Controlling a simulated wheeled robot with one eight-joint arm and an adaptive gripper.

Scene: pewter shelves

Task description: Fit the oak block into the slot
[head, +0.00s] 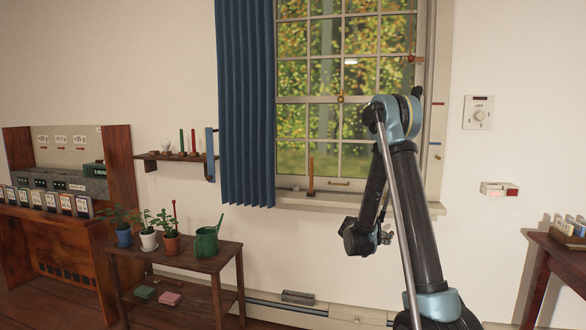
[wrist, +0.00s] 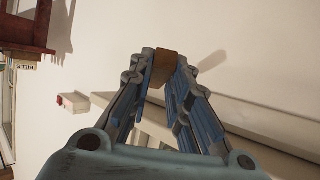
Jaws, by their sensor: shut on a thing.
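The oak block (wrist: 166,63) is a small brown piece between the tips of my gripper (wrist: 165,72) in the wrist view. The blue fingers are closed on its two sides and hold it clear of the white wall. In the head view my gripper (head: 385,238) hangs in front of the wall below the window sill, partly behind my arm. The block cannot be made out there. I cannot identify the slot in either view.
The window sill (head: 285,198) bears an upright wooden stick (head: 311,173). A plant stand (head: 190,258) with pots and a green watering can (head: 206,243) stands left. A wall box (head: 499,189) and a dark table (head: 555,258) are right. Floor between stand and table is mostly clear.

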